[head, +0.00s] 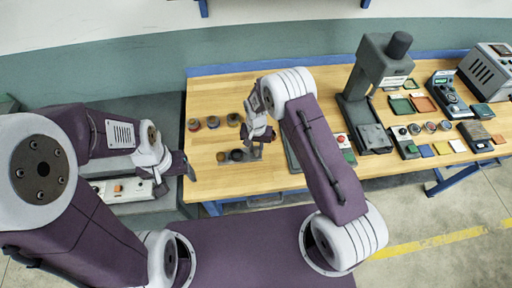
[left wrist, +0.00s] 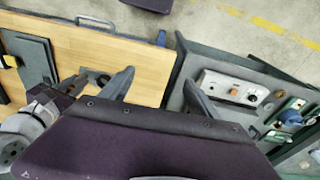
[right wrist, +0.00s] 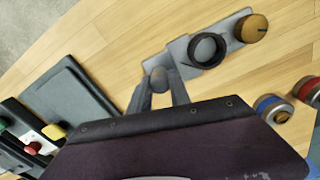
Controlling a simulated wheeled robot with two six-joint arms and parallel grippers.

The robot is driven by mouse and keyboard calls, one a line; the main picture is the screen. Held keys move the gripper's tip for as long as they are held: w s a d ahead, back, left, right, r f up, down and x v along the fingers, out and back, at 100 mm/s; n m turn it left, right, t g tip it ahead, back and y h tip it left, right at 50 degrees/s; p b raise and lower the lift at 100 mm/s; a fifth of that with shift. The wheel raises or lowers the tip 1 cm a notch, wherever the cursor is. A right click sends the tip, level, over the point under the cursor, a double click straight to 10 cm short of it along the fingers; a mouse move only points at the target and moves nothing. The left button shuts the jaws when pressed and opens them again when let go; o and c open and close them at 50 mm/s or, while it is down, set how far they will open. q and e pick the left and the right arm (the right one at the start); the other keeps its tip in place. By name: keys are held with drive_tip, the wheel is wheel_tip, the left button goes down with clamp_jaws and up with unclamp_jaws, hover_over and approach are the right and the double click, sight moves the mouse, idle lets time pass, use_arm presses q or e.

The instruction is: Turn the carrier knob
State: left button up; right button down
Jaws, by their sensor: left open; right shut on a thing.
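The grey carrier (right wrist: 180,52) lies on the wooden bench. In the right wrist view it bears a dark ring (right wrist: 207,50) and, at its far end, a round piece with an orange-brown top (right wrist: 251,28). A rounded grey knob (right wrist: 159,80) is at its near end. My right gripper (right wrist: 160,92) is shut on this knob, with a finger on each side. In the head view my right gripper (head: 262,138) is at the right end of the carrier (head: 256,153). My left gripper (head: 188,168) is open and empty, left of the bench's edge; its spread fingers show in the left wrist view (left wrist: 160,90).
Several small round pots (head: 213,122) stand behind the carrier. A dark flat plate (right wrist: 72,95) and a button box (right wrist: 30,140) lie beside my right gripper. A press (head: 372,90) stands farther right. A control box (head: 125,189) is below my left gripper.

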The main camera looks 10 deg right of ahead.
use_arm(q)
drive_tip(key=shift+c, duration=0.8)
drive_tip(key=n+h, duration=0.4)
drive_tip(key=n, duration=1.4)
hover_over(220, 155)
drive_tip(key=a, duration=0.4)
wheel_tip(220, 155, down, 2)
drive_tip(key=shift+n+g, duration=0.3)
drive_tip(key=shift+n, duration=0.3)
drive_tip(key=a+x, duration=0.1)
drive_tip(key=x, duration=0.5)
drive_tip(key=a+x, duration=0.1)
drive_tip(key=x, duration=0.5)
drive_tip(key=s+a+f+x, duration=0.1)
drive_tip(key=x, duration=0.5)
drive_tip(key=shift+s+f, duration=0.1)
drive_tip(key=shift+f, duration=0.05)
clamp_jaws()
